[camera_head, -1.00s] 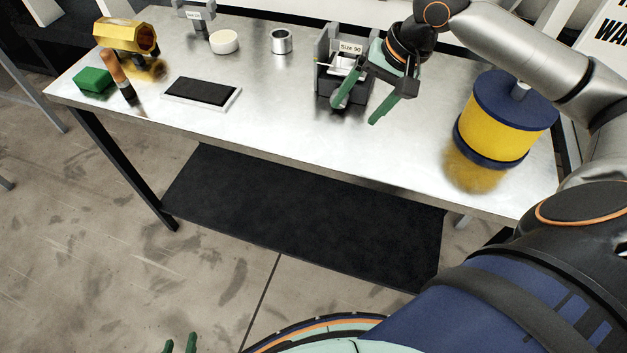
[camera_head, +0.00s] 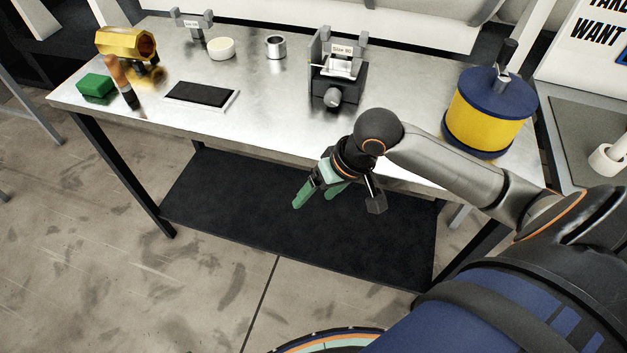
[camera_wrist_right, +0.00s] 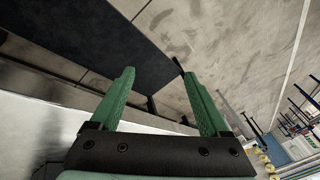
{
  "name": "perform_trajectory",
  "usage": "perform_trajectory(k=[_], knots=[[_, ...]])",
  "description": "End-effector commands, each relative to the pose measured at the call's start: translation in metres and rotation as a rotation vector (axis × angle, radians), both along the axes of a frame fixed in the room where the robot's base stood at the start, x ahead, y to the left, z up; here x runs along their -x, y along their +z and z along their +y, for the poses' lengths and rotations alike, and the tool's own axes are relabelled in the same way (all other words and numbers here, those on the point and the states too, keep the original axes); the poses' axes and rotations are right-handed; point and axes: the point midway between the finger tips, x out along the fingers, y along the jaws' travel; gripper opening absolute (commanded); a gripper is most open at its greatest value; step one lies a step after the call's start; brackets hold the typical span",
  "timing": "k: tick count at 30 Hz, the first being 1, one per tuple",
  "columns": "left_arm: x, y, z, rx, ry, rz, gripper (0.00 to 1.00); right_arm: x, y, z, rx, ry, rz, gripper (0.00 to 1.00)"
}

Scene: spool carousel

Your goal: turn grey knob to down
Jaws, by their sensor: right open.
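The grey knob (camera_head: 333,98) is on the front of a dark grey block device (camera_head: 345,82) labelled "Size 90", standing toward the back of the metal table. Which way the knob points is too small to tell. My right gripper (camera_head: 317,200) is in front of the table's front edge, clear of the knob, with its green fingers pointing down and left. In the right wrist view its two green fingers (camera_wrist_right: 160,95) stand apart with nothing between them. My left gripper does not show.
A blue and yellow spool (camera_head: 485,118) stands at the table's right end. The table front is clear.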

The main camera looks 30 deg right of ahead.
Motion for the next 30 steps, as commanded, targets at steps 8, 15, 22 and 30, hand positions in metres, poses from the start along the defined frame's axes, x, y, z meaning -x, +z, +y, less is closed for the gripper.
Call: perform_trajectory(k=[8,15,22,30], knots=[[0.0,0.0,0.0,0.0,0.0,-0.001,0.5,0.023,-0.026,0.023,0.036,0.111,-0.058,0.79],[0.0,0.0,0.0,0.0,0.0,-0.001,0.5,0.029,-0.032,0.027,0.058,0.139,-0.079,0.79],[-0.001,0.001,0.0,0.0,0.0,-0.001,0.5,0.029,-0.033,0.027,0.06,0.141,-0.082,0.79],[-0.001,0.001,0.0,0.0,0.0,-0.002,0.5,0.026,-0.054,0.037,0.023,0.13,-0.128,0.79]])
